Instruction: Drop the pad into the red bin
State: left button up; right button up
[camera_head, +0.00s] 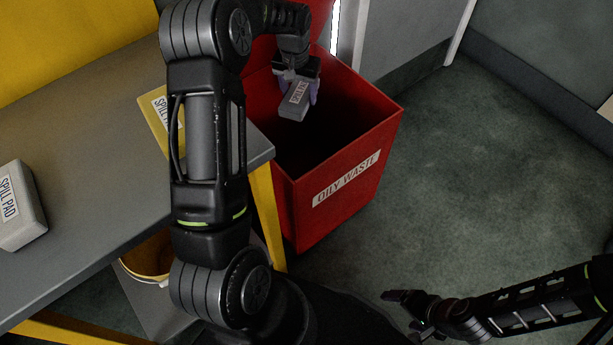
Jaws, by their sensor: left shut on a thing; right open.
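The red bin (347,213), labelled "OILY WASTE", stands on the floor beside the table with its top open. My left gripper (298,90) is shut on a grey pad (294,113) labelled "SPILL PAD". The gripper holds the pad over the bin's opening, towards its back left; the exact height above the rim is hard to tell. My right gripper (400,308) is low at the bottom right, over the floor, empty and away from the bin. A second grey spill pad (18,207) lies on the table at the far left.
The grey table (90,190) with yellow legs fills the left side. A yellow tray (155,118) with a spill pad label is partly hidden behind my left arm. A yellow bucket (148,262) stands below the table. The floor right of the bin is clear.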

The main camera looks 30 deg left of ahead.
pick_arm(q)
jog(key=o, duration=1.3)
jog(key=shift+r, duration=0.1)
jog(key=r, duration=0.2)
jog(key=r+p, duration=0.1)
jog(key=r, duration=0.2)
jog(key=s+r, duration=0.1)
jog(key=r, duration=0.1)
jog(key=shift+d+r, duration=0.1)
jog(key=shift+r, duration=0.2)
